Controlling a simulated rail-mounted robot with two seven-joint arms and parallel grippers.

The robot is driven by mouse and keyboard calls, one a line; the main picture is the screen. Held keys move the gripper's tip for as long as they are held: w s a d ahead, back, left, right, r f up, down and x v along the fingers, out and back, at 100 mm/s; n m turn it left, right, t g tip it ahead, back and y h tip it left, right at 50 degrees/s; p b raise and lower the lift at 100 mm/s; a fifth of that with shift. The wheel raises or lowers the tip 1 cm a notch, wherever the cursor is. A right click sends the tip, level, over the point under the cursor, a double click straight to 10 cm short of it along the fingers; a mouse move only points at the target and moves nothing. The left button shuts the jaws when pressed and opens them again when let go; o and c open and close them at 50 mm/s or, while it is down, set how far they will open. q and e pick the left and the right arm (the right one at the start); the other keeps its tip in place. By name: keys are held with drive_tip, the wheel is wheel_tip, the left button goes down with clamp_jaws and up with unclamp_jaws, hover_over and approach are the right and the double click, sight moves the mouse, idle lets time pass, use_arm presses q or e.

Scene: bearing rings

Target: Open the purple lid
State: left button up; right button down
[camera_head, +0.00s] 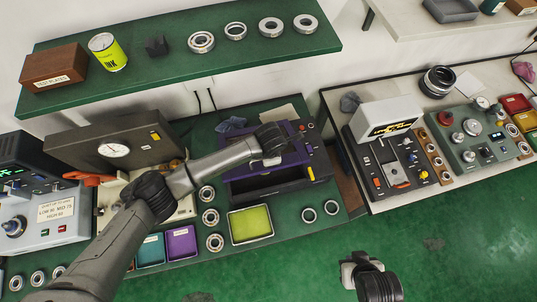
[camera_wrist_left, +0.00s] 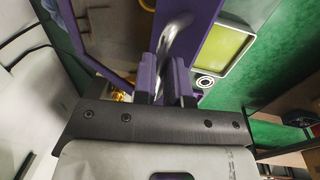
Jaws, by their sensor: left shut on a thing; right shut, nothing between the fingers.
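The purple lid (camera_head: 296,157) belongs to a dark box at the middle of the green bench in the head view. A dark gap shows below its front edge; I cannot tell how far it is raised. My left gripper (camera_head: 268,156) is over the lid, and its hand hides part of it. In the left wrist view the purple lid edge (camera_wrist_left: 208,38) runs beside a curved silver handle (camera_wrist_left: 176,35). My left gripper (camera_wrist_left: 165,88) is shut on this handle. My right gripper (camera_head: 359,266) is shut and empty, low in the head view over the green floor.
A yellow-green tray (camera_head: 251,225) stands in front of the box, with bearing rings (camera_head: 210,217) to its left and two more to its right. A grey gauge case (camera_head: 112,145) is at the left. A green shelf (camera_head: 180,75) hangs above the bench.

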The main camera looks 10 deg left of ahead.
use_arm(q)
drive_tip(key=shift+d, duration=0.1)
clamp_jaws()
drive_tip(key=shift+w+r, duration=0.2)
drive_tip(key=w+a+r+g+b, duration=0.1)
drive_tip(key=w+a+r+b, duration=0.3)
drive_tip(key=w+r+b, duration=0.3)
drive_tip(key=w, duration=0.2)
drive_tip(key=shift+w+a+r+b, duration=0.15)
drive_tip(key=shift+w+r+b, duration=0.1)
drive_tip(key=shift+w+b, duration=0.1)
